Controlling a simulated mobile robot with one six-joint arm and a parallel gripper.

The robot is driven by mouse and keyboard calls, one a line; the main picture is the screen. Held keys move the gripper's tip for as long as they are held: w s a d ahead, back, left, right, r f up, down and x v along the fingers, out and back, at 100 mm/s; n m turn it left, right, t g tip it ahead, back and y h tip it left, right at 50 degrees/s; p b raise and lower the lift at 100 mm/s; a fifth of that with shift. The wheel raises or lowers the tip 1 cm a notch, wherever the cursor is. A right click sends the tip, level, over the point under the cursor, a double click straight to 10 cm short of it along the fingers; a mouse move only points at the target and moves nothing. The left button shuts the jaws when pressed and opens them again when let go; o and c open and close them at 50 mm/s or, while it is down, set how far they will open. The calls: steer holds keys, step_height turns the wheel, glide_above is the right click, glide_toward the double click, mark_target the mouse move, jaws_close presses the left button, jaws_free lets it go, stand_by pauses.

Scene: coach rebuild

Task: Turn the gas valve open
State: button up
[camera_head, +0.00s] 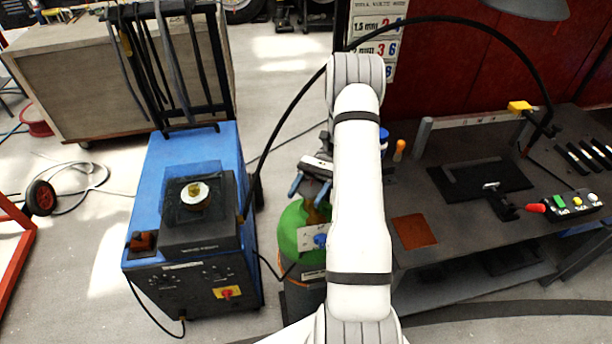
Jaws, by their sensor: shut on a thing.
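A gas cylinder with a green top (287,232) stands in the middle of the camera view, partly hidden by my white arm. Brass-brown valve parts (316,212) show at its top, beside a pale tag. A small blue part (320,240) shows lower, next to my arm. My gripper (310,191), with blue fingers, is above the cylinder's top and points down at it. It is shut on the gas valve, but the grip itself is small and partly hidden.
A blue welding machine (190,230) stands close on the left. A dark workbench (460,205) with tools and a button box (565,207) is on the right. A black cable arches over the arm. Free floor lies behind the cylinder.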

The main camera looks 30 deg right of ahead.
steer(key=shift+s+d+r+n+g+h+p, duration=0.1)
steer(key=shift+s+d+n+g+h+p, duration=0.05)
steer(key=shift+n+g+h+p, duration=1.15)
steer(key=shift+p, duration=0.3)
steer(key=o, duration=1)
steer(key=shift+f+m+b, duration=0.25)
steer(key=shift+m+b, duration=0.05)
steer(key=shift+b, duration=0.15)
